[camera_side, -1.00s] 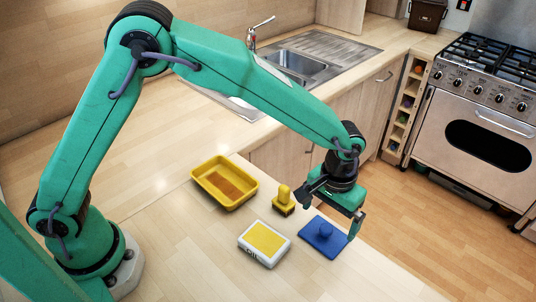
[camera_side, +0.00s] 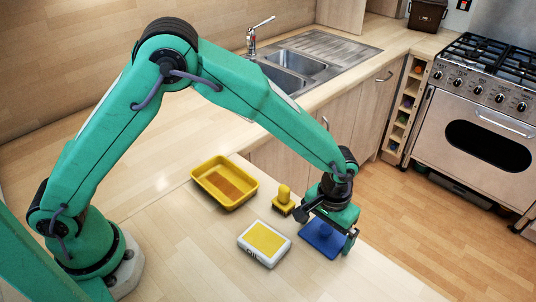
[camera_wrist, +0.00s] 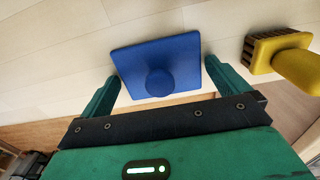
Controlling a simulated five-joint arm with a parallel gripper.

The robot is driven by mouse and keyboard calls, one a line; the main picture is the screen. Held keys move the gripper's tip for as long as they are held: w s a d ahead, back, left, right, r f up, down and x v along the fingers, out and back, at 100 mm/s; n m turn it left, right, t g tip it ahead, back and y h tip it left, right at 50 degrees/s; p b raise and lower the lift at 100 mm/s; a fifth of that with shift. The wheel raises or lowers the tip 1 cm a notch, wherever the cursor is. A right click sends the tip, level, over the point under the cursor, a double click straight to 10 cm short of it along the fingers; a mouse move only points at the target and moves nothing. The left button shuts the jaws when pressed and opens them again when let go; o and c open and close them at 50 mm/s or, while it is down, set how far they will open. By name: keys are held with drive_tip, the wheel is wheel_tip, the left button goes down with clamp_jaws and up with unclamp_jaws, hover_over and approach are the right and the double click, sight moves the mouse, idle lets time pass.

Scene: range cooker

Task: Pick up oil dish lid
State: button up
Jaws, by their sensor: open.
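The oil dish lid is most likely the flat blue square lid (camera_side: 319,242) with a round knob, lying on the counter near its front edge. In the wrist view the blue lid (camera_wrist: 157,62) shows between and just beyond my fingers, knob toward me. My gripper (camera_side: 327,232) is open and empty, right above the lid; its fingers (camera_wrist: 160,85) stand apart on either side of the knob. In the side view the gripper partly hides the lid and knob. A white dish with a yellow top (camera_side: 264,243), with dark lettering on its side, sits left of the lid.
A yellow-handled brush (camera_side: 284,201) stands close to my gripper's left; it also shows at right in the wrist view (camera_wrist: 285,58). A yellow tray (camera_side: 206,190) with a brown inside sits farther left. The counter edge drops off just right of the lid.

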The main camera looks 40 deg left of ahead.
sight(327, 227)
idle(0.3)
drive_tip(key=c, duration=0.7)
drive_tip(key=shift+o, duration=0.2)
drive_tip(key=shift+r, duration=0.9)
wheel_tip(327, 227, up, 2)
drive_tip(key=shift+r, duration=0.2)
drive_tip(key=s+d+r, duration=0.5)
drive_tip(key=s+r, duration=0.1)
drive_tip(key=s, duration=0.4)
drive_tip(key=shift+s+r, duration=0.3)
drive_tip(key=shift+r, duration=0.1)
drive_tip(key=shift+a, duration=0.1)
drive_tip(key=a+f+n, duration=0.1)
drive_tip(key=a, duration=1.2)
drive_tip(key=shift+s, duration=0.45)
